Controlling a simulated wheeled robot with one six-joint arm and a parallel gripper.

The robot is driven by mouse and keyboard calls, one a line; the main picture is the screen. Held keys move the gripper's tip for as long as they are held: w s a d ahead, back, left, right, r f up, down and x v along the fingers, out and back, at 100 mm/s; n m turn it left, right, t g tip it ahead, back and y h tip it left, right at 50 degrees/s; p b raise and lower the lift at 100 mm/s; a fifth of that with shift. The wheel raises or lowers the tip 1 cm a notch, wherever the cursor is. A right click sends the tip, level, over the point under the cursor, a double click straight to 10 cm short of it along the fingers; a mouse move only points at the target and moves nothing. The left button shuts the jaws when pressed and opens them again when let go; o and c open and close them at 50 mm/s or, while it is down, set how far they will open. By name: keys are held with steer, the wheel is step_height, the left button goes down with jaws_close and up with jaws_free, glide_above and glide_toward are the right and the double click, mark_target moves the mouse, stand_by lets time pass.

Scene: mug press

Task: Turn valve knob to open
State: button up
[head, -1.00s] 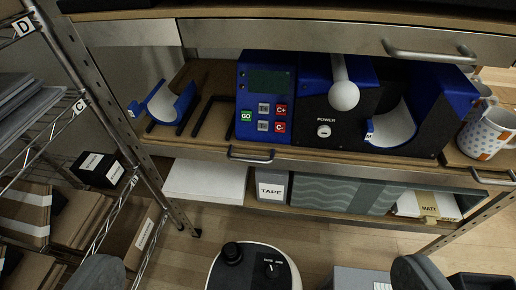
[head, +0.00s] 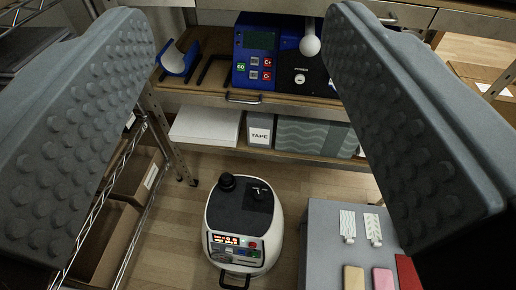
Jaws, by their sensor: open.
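A white rounded machine (head: 242,230) with a black top stands on the floor below the shelves, in the middle of the view. A lit red display and buttons face front. My gripper (head: 240,25) is open and empty, with its two grey studded fingers wide apart on either side of the view. The machine shows between them and neither finger visibly touches it.
The mug press (head: 270,55) sits on the workbench shelf, beside a blue cradle (head: 180,60). A TAPE box (head: 260,130) and a white stack (head: 206,126) lie on the lower shelf. A grey cabinet (head: 325,240) stands right of the machine. A wire rack with cartons is at left.

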steer(key=w+f+n+g, duration=0.2)
steer(key=w+f+g, duration=0.3)
steer(key=w+f, duration=0.6)
steer(key=n+g, duration=0.7)
steer(key=g, duration=0.5)
glide_above(259, 195)
step_height(259, 195, down, 37)
step_height(259, 195, down, 17)
steer(key=shift+f, duration=0.1)
steer(key=c, duration=1)
